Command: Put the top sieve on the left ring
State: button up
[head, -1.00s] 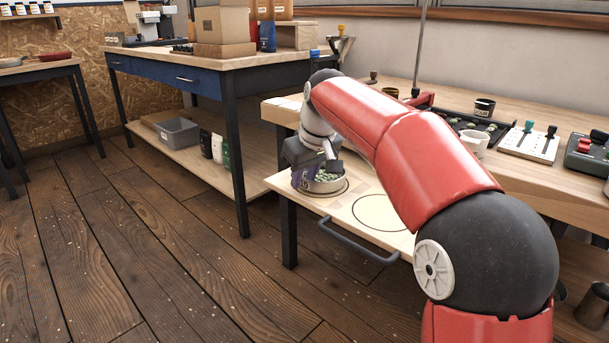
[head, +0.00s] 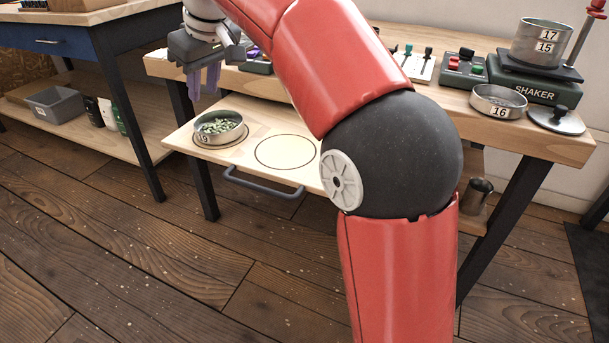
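A round metal sieve labelled 19 (head: 220,133), holding green beans, sits upright on the left ring (head: 247,138) of the pull-out board. The ring's dark line shows around its base. The right ring (head: 285,152) is empty. My gripper (head: 203,88), with purple fingers, is above the sieve and apart from it; the fingers look spread with nothing between them. On the shaker (head: 535,88) at the right, a sieve labelled 17 (head: 548,34) stands on one labelled 15 (head: 544,48).
A shallow pan labelled 16 (head: 498,102) and a round lid (head: 556,120) lie on the bench beside the shaker. The pull-out board (head: 245,165) has a dark handle (head: 262,187) at its front. A blue table (head: 95,40) stands at the left. The floor in front is clear.

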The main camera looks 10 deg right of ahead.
jog(key=s+d+f+m+h, duration=0.1)
jog(key=s+d+f+m, duration=0.1)
jog(key=s+d+f, duration=0.4)
jog(key=s+d+f+m+t, duration=0.1)
jog(key=s+d+f+m, duration=0.2)
jog(key=s, duration=0.9)
jog(key=s+d+f+m+t+h, duration=0.1)
jog(key=s+d+f+m, duration=0.2)
jog(key=s+d+f, duration=0.6)
jog(key=shift+s+d+f+h, duration=0.3)
jog(key=shift+d+f, duration=0.05)
jog(key=shift+d, duration=0.05)
jog(key=shift+r, duration=0.1)
